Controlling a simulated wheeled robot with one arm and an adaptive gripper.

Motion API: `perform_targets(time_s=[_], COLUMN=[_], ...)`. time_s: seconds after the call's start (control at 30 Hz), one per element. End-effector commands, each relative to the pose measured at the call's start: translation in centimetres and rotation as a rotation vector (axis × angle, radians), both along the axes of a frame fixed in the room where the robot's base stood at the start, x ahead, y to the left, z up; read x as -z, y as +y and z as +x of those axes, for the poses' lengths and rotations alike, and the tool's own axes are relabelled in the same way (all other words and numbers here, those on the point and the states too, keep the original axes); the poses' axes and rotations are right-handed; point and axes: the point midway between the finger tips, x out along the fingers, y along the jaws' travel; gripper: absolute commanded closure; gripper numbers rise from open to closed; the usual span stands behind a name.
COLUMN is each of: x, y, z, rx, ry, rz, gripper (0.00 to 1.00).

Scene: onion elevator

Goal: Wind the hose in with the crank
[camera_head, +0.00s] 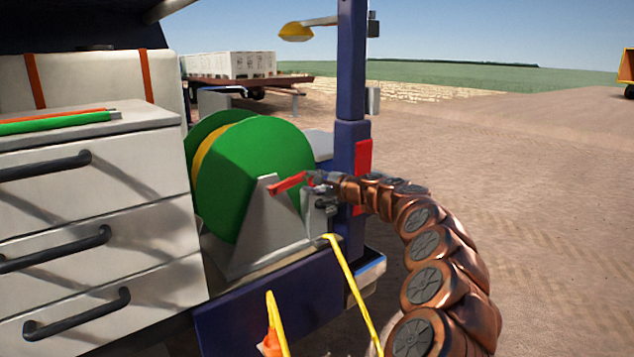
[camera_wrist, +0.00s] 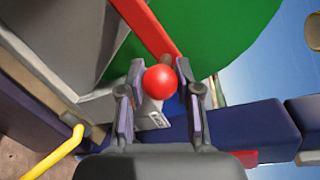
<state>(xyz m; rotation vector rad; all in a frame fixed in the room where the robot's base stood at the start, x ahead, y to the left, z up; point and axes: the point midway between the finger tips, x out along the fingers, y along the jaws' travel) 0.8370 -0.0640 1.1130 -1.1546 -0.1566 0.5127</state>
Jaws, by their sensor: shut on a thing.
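A green hose reel (camera_head: 255,170) stands on a grey bracket (camera_head: 262,232) at the back of the vehicle. Some yellow hose (camera_head: 212,150) shows between its green discs. A red crank arm (camera_head: 287,184) reaches from the reel's hub to the right. The yellow hose (camera_head: 350,285) also hangs over the vehicle's edge in front of the reel. My gripper (camera_head: 321,188) is at the outer end of the crank. In the wrist view my gripper (camera_wrist: 162,95) is shut on the crank's round red knob (camera_wrist: 160,82), with one finger on each side. The red crank arm (camera_wrist: 148,28) runs up from it.
A dark blue post (camera_head: 351,120) stands just right of my gripper. A white drawer cabinet (camera_head: 95,220) with dark handles is left of the reel. An orange cone (camera_head: 272,342) is low in front. Open dirt ground (camera_head: 540,200) lies to the right.

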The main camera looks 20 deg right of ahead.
Motion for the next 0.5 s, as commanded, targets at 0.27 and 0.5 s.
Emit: perform_targets(time_s=[0.27, 0.5], x=[0.22, 0.12], y=[0.18, 0.04], z=[-0.03, -0.03], rx=[-0.004, -0.002], ry=[0.003, 0.002], rz=[-0.003, -0.003], gripper=[0.52, 0.41])
